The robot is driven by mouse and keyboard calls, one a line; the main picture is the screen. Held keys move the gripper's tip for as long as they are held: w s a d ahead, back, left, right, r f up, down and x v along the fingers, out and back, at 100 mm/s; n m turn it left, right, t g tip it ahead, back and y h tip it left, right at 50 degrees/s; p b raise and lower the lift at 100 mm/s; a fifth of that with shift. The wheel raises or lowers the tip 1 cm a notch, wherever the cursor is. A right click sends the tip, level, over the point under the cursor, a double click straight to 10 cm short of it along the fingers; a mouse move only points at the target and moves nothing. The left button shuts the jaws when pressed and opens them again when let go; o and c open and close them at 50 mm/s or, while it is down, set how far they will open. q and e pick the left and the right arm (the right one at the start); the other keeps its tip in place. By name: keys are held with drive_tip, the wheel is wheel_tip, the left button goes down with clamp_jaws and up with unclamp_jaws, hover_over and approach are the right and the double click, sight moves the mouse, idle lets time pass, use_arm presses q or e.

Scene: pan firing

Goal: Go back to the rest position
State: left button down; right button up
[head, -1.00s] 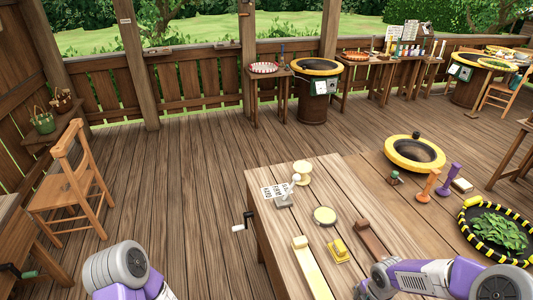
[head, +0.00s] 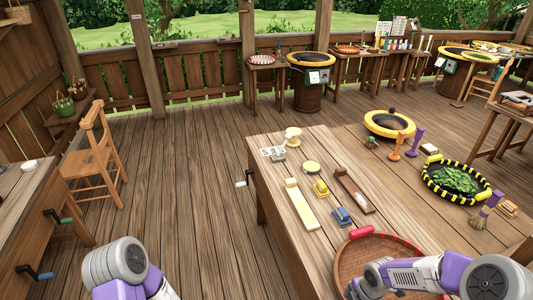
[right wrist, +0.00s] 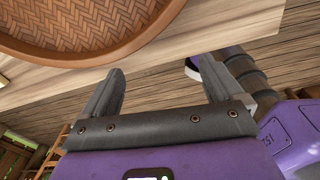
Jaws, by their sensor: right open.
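My right gripper (right wrist: 160,84) is open and empty in the right wrist view, its two grey fingers spread apart. A round woven tray (right wrist: 100,30) is beyond the fingertips in that view, apart from them. In the head view my right arm crosses the lower right, over the near part of the table and in front of the woven tray (head: 343,262). My left arm shows at the lower left over the floor, and its gripper is out of the picture.
The wooden table (head: 375,215) carries a yellow-rimmed pan (head: 390,118), a black-and-yellow tray of leaves (head: 457,181), brushes and wooden blocks. A chair (head: 97,155) and a side bench (head: 30,195) stand at left. The plank floor (head: 180,200) between is clear.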

drive_tip(key=s+a+f+m+y, duration=0.1)
drive_tip(key=a+f+m+y, duration=0.1)
drive_tip(key=a+f+m, duration=0.35)
drive_tip(key=s+a+f+m+y, duration=0.1)
drive_tip(key=a+f+m+y, duration=0.15)
drive_tip(key=a+m, duration=0.45)
use_arm(q)
wheel_tip(320, 180, down, 7)
drive_tip(key=w+b, duration=0.1)
drive_tip(key=b, duration=0.5)
drive_tip(key=shift+w+r, duration=0.2)
drive_tip(key=shift+w, duration=0.05)
use_arm(e)
drive_tip(key=s+a+f+m, duration=0.2)
drive_tip(key=f+m, duration=0.3)
drive_tip(key=f, duration=0.1)
drive_tip(key=s+a+f+m+h, duration=0.1)
drive_tip(key=s+a+f+m, duration=0.2)
drive_tip(key=f+m, duration=0.1)
drive_tip(key=shift+s+f+m, duration=0.3)
drive_tip(key=shift+f+m, duration=0.05)
drive_tip(key=shift+f, duration=0.55)
